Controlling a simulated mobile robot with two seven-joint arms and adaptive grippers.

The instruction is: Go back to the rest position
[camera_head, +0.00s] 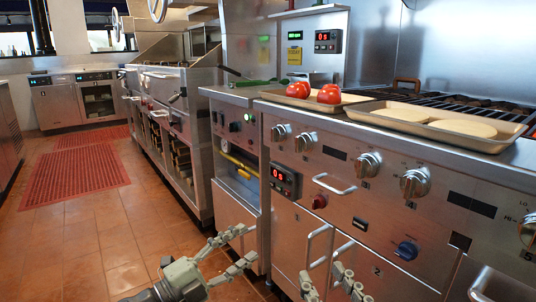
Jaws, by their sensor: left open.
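My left gripper (239,248) is low in front of the steel cabinets, with its two fingers spread and nothing between them. My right gripper (324,272) shows at the bottom edge, in front of the grill cabinet doors. Its two fingers stand apart with nothing seen between them; its base is cut off by the frame. Both grippers are below the counter and apart from the food.
A tray (275,96) with red tomatoes (329,94) and a tray (497,143) with pale round pieces (463,128) sit on the char grill counter. Knobs (415,183) and door handles (319,246) stick out from the front. The tiled floor (75,240) at left is clear.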

